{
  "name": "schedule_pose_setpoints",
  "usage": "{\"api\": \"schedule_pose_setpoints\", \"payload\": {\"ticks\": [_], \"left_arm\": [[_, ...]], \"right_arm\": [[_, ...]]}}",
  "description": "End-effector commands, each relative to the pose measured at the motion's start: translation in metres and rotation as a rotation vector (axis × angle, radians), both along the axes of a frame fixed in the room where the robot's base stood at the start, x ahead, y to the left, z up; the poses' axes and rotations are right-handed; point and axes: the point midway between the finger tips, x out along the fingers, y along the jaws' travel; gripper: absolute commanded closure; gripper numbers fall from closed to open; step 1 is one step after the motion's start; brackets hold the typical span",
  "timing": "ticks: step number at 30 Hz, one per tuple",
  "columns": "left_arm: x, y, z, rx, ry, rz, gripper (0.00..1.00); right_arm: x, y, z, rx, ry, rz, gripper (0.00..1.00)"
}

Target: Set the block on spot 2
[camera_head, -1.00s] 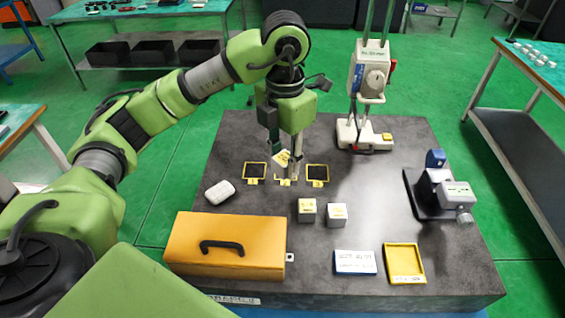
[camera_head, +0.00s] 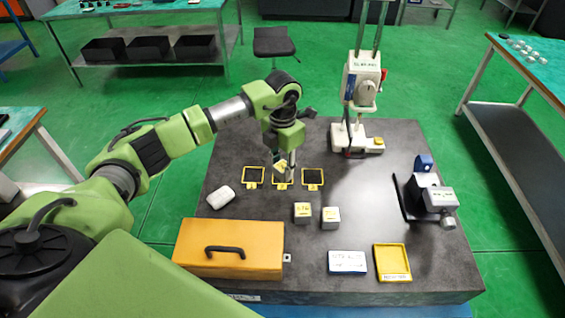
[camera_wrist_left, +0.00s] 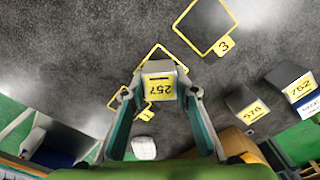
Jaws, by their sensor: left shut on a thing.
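My left gripper (camera_head: 284,164) is shut on a pale block (camera_head: 279,168) with a yellow label. In the left wrist view, this block (camera_wrist_left: 158,84) reads 257 and sits between the fingertips (camera_wrist_left: 160,94). It is at the middle spot (camera_head: 283,184), a yellow-framed dark square between two others, and partly covers it. The middle spot's frame (camera_wrist_left: 159,49) shows behind the block in the wrist view. The block looks tilted in the head view; whether it touches the table is unclear. My right gripper is out of view.
Spot 3 (camera_wrist_left: 205,25) and the left spot (camera_head: 253,175) are empty. Two labelled blocks (camera_head: 302,212) (camera_head: 331,217) stand in front. An orange case (camera_head: 230,248), white rounded object (camera_head: 220,197), yellow tray (camera_head: 376,262), clamp device (camera_head: 432,198) and white stand machine (camera_head: 362,80) surround them.

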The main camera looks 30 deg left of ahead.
Motion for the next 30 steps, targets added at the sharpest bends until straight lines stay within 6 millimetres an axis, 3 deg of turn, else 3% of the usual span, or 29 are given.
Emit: {"api": "schedule_pose_setpoints", "payload": {"ticks": [9, 10, 12, 25, 30], "left_arm": [[0.000, 0.000, -0.005, 0.001, -0.001, 0.001, 0.98], [0.000, 0.000, -0.004, 0.001, -0.001, 0.001, 0.68], [0.000, 0.000, -0.003, 0.001, 0.000, 0.001, 0.56], [0.001, 0.000, 0.003, 0.000, -0.002, 0.001, 0.56], [0.002, 0.000, 0.030, 0.001, -0.007, 0.000, 0.56]], "right_arm": [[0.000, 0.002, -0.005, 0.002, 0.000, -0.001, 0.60], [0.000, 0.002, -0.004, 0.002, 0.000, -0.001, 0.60], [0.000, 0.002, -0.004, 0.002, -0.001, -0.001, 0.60], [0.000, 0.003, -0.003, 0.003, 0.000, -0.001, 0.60], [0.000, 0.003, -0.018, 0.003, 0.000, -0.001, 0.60]]}}
